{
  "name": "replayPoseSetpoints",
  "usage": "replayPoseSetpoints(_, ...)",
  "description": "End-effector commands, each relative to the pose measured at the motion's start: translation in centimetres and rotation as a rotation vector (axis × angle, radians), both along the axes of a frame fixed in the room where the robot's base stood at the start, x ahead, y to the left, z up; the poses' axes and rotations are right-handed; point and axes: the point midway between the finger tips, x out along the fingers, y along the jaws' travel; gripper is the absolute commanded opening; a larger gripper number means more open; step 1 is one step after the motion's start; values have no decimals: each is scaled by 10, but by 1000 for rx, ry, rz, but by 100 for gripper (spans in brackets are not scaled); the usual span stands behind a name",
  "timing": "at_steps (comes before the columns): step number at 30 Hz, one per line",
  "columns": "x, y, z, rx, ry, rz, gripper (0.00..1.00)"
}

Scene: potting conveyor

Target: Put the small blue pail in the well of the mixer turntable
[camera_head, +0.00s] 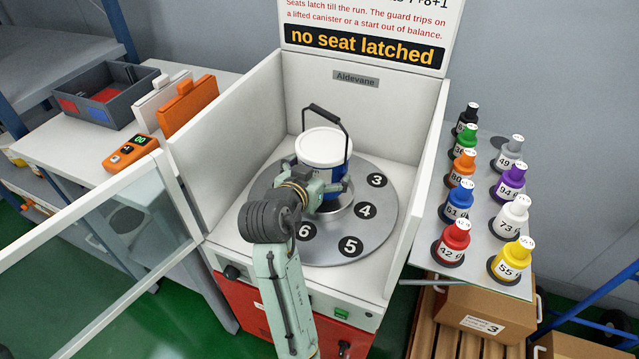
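The small pail (324,148) has a white lid, a blue body and a raised black handle. It stands upright over the middle of the grey mixer turntable (326,253). My gripper (322,189) is at the near side of the pail, in front of its blue body. The arm and gripper hide the pail's lower part and most of the well. Part of a shiny round rim (341,209) shows just below the pail. The fingertips are hidden, so I cannot tell whether they grip the pail or whether its base rests in the well.
White walls enclose the turntable at left, back and right. A clear-paned guard (95,245) stands open at left. Several numbered coloured bottles (458,201) stand on the right shelf. A grey bin (108,92) and orange device (130,152) are on the left bench. The sign (365,45) reads "no seat latched".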

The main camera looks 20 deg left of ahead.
Motion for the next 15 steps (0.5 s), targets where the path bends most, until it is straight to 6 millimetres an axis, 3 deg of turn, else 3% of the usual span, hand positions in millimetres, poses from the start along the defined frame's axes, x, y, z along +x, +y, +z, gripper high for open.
replayPoseSetpoints(7, 0, 0, -30, -2, -2, 1, 32)
replayPoseSetpoints(15, 0, 0, -36, 2, -5, 0, 32)
